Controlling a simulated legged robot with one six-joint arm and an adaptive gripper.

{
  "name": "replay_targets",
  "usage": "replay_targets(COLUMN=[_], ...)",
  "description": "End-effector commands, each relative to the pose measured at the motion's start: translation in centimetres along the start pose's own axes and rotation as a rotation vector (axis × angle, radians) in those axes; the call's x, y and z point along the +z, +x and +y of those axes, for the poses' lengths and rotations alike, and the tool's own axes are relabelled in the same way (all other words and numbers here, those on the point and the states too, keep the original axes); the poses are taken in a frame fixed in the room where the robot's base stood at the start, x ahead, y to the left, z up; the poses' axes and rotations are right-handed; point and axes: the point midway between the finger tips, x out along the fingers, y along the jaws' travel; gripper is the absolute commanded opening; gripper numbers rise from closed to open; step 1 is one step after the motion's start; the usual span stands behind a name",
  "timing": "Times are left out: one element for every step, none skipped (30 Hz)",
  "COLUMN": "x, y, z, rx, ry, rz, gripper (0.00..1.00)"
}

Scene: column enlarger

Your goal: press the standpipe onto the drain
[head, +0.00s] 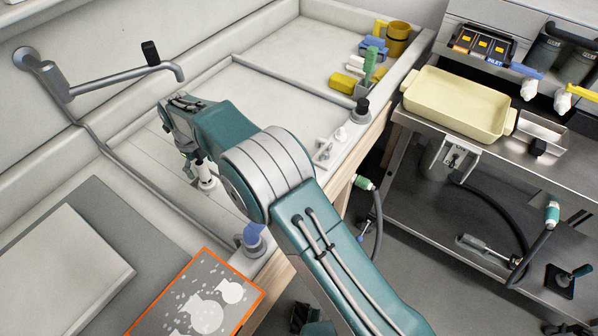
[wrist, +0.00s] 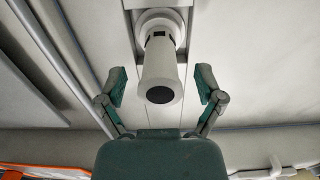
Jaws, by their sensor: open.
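The white standpipe (wrist: 160,65) stands in the wrist view with its dark round top end towards me. Its far end meets a white round collar, the drain (wrist: 176,22), in a dark strip of the sink floor; I cannot tell how fully it is seated. My gripper (wrist: 160,82) is open, one finger on each side of the standpipe, with gaps on both sides and no contact seen. In the head view my gripper (head: 188,160) points down into the sink beside the standpipe (head: 205,173), and my arm hides part of this area.
A grey swivel tap (head: 110,78) reaches over the sink (head: 285,85) from the left wall. A cart with a cream basin (head: 455,103) stands right.

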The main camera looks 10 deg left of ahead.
Motion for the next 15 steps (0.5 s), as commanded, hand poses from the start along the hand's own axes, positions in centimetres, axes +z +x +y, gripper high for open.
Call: replay_targets(x=[-0.01,-0.01,-0.01,-0.01,-0.01,-0.01,-0.01,-0.01,-0.01,0.0,0.0,0.01,0.02,0.02,0.02], y=[0.0,-0.01,-0.01,-0.02,-0.02,-0.03,-0.03,-0.03,-0.04,-0.06,-0.1,-0.21,-0.31,-0.42,-0.57], z=[-0.01,-0.01,-0.01,-0.01,-0.01,-0.01,-0.01,-0.01,-0.01,-0.01,-0.01,-0.01,-0.01,-0.02,-0.02], rx=[0.0,0.0,0.0,0.0,0.0,0.0,0.0,0.0,0.0,0.0,0.0,0.0,0.0,0.0,0.0], ry=[0.0,0.0,0.0,0.0,0.0,0.0,0.0,0.0,0.0,0.0,0.0,0.0,0.0,0.0,0.0], rz=[0.0,0.0,0.0,0.0,0.0,0.0,0.0,0.0,0.0,-0.001,-0.001,-0.001,-0.001,-0.001,-0.001], gripper=[0.86,0.86,0.86,0.86,0.86,0.86,0.86,0.86,0.86,0.86,0.86,0.86,0.86,0.86,0.86])
